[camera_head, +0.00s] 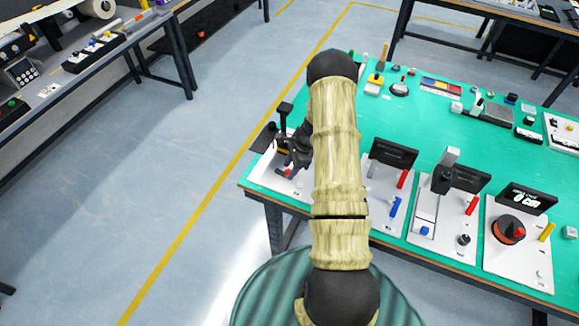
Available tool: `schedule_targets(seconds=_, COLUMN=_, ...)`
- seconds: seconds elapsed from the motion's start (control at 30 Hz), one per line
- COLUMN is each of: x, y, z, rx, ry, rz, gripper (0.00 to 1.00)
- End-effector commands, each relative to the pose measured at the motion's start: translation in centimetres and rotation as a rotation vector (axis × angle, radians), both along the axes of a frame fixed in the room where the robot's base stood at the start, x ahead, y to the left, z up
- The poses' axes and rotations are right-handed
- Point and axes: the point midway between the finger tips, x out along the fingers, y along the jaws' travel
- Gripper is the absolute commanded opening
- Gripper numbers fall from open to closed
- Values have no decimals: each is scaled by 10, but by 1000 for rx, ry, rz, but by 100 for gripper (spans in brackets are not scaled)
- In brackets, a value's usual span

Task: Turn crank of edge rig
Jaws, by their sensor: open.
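The rig at the left edge of the green table has a white base plate (264,176), a dark panel (263,138) and a black upright post (285,113). A small red part shows low on its plate. I take this to be the edge rig; its crank cannot be clearly made out, as my gripper and arm cover part of it. My gripper (294,162) is open, pointing down over the right side of this plate. Whether it touches the rig cannot be told.
Right of my arm on the green table (433,125) stand a rig with red and blue levers (392,205), a rig with a grey upright (445,170) and one with an orange dial (508,229). Small parts lie at the back. Floor left of the table is clear.

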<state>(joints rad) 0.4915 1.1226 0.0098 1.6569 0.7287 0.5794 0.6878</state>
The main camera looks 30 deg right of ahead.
Motion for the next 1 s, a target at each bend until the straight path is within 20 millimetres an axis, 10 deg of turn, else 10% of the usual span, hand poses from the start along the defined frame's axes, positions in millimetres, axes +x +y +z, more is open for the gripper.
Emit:
schedule_targets(seconds=0.37, x=1, y=3, z=-7, rx=0, ry=-1, rz=0, gripper=43)
schedule_targets(seconds=0.6, x=1, y=3, z=-7, rx=0, ry=-1, rz=-1, gripper=0)
schedule_targets(seconds=1.0, x=6, y=-3, z=-9, rx=-1, ry=-3, rz=122, gripper=0)
